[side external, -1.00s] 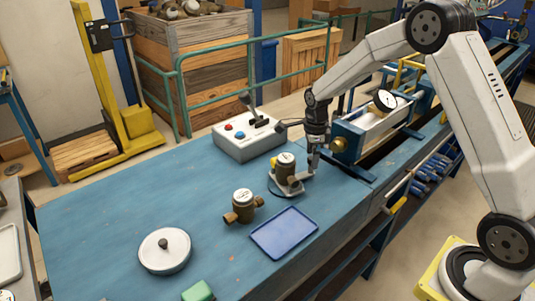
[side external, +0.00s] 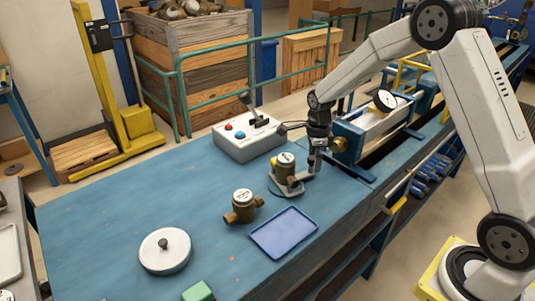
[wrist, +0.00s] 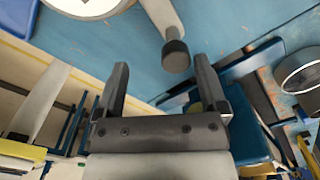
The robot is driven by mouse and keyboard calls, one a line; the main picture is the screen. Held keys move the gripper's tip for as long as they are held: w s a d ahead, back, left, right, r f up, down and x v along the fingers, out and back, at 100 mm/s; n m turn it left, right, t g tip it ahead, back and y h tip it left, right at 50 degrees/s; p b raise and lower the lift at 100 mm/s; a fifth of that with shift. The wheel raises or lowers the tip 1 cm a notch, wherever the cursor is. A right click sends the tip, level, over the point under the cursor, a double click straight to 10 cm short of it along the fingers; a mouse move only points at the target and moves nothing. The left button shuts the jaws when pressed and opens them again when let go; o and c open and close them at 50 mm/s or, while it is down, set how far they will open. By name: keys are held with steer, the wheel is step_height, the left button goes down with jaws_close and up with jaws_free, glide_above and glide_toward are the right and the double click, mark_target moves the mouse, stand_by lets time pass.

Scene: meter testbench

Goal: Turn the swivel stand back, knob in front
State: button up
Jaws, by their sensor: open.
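The swivel stand (side external: 279,190) is a low grey stand on the blue bench, carrying a brass meter (side external: 286,175) with a white dial. In the wrist view its light grey arm (wrist: 160,13) ends in a dark knob (wrist: 176,56), and part of a white dial (wrist: 85,5) shows at top left. My gripper (side external: 315,171) points down at the right side of the stand. The wrist view shows its two fingers (wrist: 160,75) spread, with the knob just beyond and between their tips and nothing gripped. Contact cannot be told.
A second brass meter (side external: 243,207) and a blue tray (side external: 284,232) are in front of the stand. A grey control box (side external: 248,142) stands behind it. A blue test rig with a gauge (side external: 386,100) is close to the right of my gripper. A round white lidded dish (side external: 164,252) is front left.

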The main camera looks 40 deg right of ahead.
steer(key=shift+s+a, duration=0.1)
steer(key=shift+s, duration=0.05)
steer(key=shift+s+a, duration=0.2)
steer(key=shift+s, duration=0.25)
steer(key=shift+s+a, duration=0.1)
steer(key=shift+s+a, duration=0.35)
steer(key=shift+s, duration=0.05)
stand_by(0.3)
steer(key=shift+s+a, duration=0.1)
steer(key=shift+s, duration=0.05)
steer(key=shift+s+a, duration=0.3)
steer(key=shift+a, duration=0.05)
steer(key=shift+s+a, duration=0.1)
steer(key=shift+a, duration=0.05)
stand_by(0.4)
